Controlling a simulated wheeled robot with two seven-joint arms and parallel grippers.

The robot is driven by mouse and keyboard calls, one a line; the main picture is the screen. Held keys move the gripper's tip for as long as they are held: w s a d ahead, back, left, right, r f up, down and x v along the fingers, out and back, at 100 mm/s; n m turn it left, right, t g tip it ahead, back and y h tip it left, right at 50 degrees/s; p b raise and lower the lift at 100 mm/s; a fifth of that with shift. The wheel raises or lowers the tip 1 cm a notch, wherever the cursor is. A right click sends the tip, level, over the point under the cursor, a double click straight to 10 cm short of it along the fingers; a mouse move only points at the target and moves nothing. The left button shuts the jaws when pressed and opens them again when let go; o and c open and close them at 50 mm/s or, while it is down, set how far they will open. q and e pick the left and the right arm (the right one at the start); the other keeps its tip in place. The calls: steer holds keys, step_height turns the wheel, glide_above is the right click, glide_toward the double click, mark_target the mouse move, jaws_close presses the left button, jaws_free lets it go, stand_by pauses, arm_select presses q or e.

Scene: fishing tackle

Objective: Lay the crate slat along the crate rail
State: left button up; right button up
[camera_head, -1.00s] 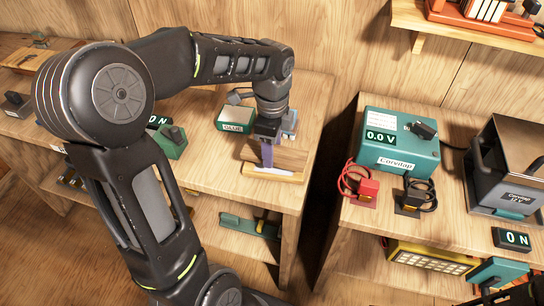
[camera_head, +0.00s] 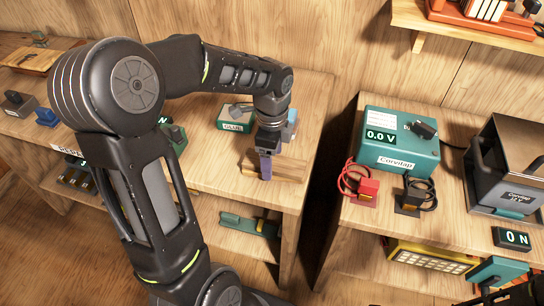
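The crate slat (camera_head: 288,169), a brown wooden strip, lies low over the crate rail (camera_head: 291,179) on the left bench near its front right corner. The two nearly merge in view, so I cannot tell exactly where one ends. My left gripper (camera_head: 266,176) points down at the slat's left-middle part, its purple-grey finger in front of the wood. I see it side-on and cannot tell whether it is closed on the slat. No glue streak shows on the rail now.
A green glue box (camera_head: 233,126) stands behind the slat, with a blue-grey item (camera_head: 290,126) near the gripper. A gap separates this bench from the right bench, which holds a green power box (camera_head: 398,150), a red clamp (camera_head: 367,190) and a grey pot (camera_head: 510,165).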

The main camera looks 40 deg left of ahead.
arm_select(q)
step_height(320, 180, up, 12)
steer(key=shift+r, duration=0.2)
stand_by(0.6)
stand_by(0.8)
